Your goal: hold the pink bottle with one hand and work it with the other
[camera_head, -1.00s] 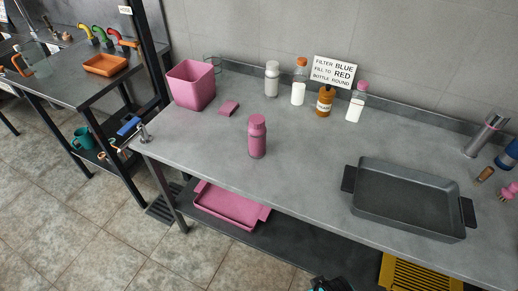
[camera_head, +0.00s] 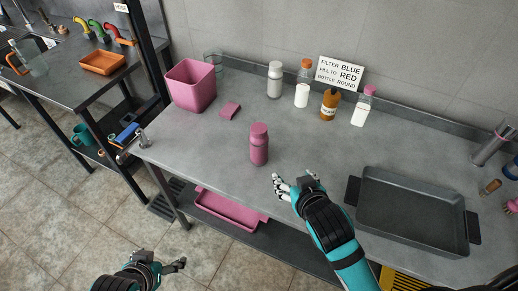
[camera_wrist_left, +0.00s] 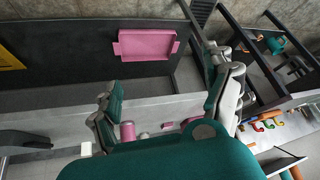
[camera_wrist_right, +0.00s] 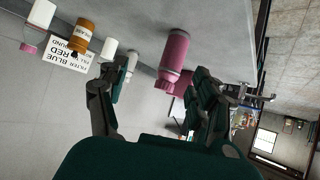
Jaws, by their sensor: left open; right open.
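The pink bottle (camera_head: 259,146) stands upright on the grey worktop, with its cap on top. It also shows in the right wrist view (camera_wrist_right: 174,58), between and beyond the open fingers, and small in the left wrist view (camera_wrist_left: 128,131). My right gripper (camera_head: 293,185) is open and empty above the worktop's front part, to the right of the bottle and apart from it. My left gripper (camera_head: 166,266) is open and empty, low in front of the worktop, over the floor. Nothing hides the bottle in the head view.
A dark tray (camera_head: 412,211) lies to the right. A pink bin (camera_head: 191,86) and a pink block (camera_head: 230,110) are at the back left. Several bottles, one of them amber (camera_head: 329,105), stand by a sign (camera_head: 340,73) at the back. A pink tray (camera_head: 228,211) is on the shelf below.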

